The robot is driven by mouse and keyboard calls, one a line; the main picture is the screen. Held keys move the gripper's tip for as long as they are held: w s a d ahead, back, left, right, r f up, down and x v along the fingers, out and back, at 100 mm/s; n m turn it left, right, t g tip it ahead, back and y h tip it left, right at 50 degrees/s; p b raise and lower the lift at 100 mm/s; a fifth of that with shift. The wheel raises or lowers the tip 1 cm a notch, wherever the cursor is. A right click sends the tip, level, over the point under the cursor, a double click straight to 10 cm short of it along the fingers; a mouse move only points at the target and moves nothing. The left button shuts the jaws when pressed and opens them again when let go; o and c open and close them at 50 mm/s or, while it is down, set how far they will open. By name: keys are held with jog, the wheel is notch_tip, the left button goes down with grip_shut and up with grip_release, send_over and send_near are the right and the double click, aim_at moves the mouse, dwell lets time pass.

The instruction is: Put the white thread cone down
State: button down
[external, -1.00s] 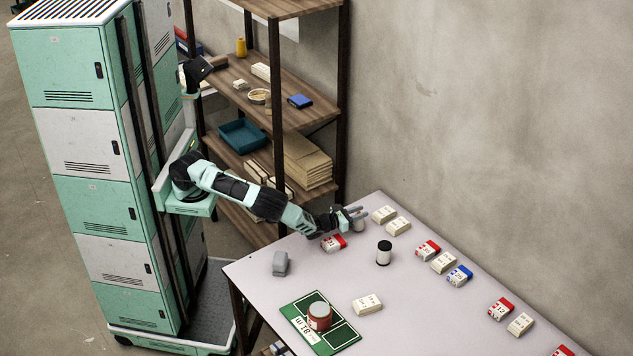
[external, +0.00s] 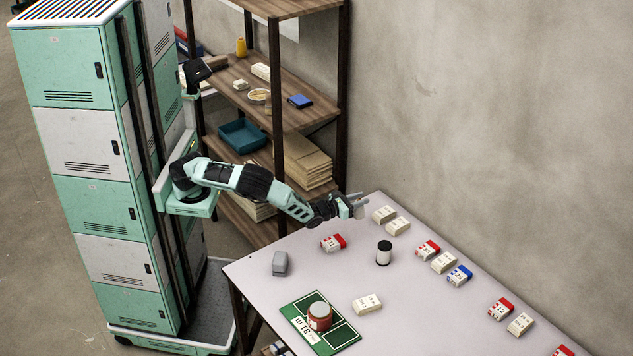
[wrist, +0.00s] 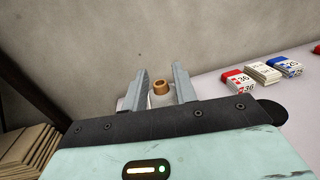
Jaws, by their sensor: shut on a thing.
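My gripper (external: 359,205) is at the far end of the table, held above its surface. In the wrist view, my gripper (wrist: 161,72) has a white thread cone (wrist: 160,101) between its two grey fingers. The cone's brown ring-shaped end shows between the fingers, with a little white below it. The rest of the cone is hidden by the fingers and the gripper body. In the external view the cone cannot be told apart from the fingers.
The table (external: 300,245) bears a black-and-white cylinder (external: 384,252), a grey block (external: 280,263) and a red-and-white box (external: 333,243). A green board (external: 340,335) carries a red tin (external: 320,316). Several boxes line the wall side. A shelf (external: 262,165) stands behind my arm.

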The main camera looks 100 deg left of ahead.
jog(key=s+d+n+g+y+b, duration=0.1)
jog(key=s+d, duration=0.2)
jog(key=d, duration=0.6)
jog(key=s+d+n+g+y+b, duration=0.1)
jog(key=s+d, duration=0.2)
jog(key=d, duration=0.6)
jog(key=shift+s+d+f, duration=0.2)
jog(key=shift+f, duration=1.55)
jog(key=shift+s+d+f, duration=0.15)
jog(key=shift+f, duration=1.65)
jog(key=shift+s+d+f, duration=0.2)
jog(key=shift+f, duration=1.55)
jog(key=shift+f, duration=0.1)
jog(key=c, duration=1.1)
grip_release()
jog(key=shift+f, duration=0.1)
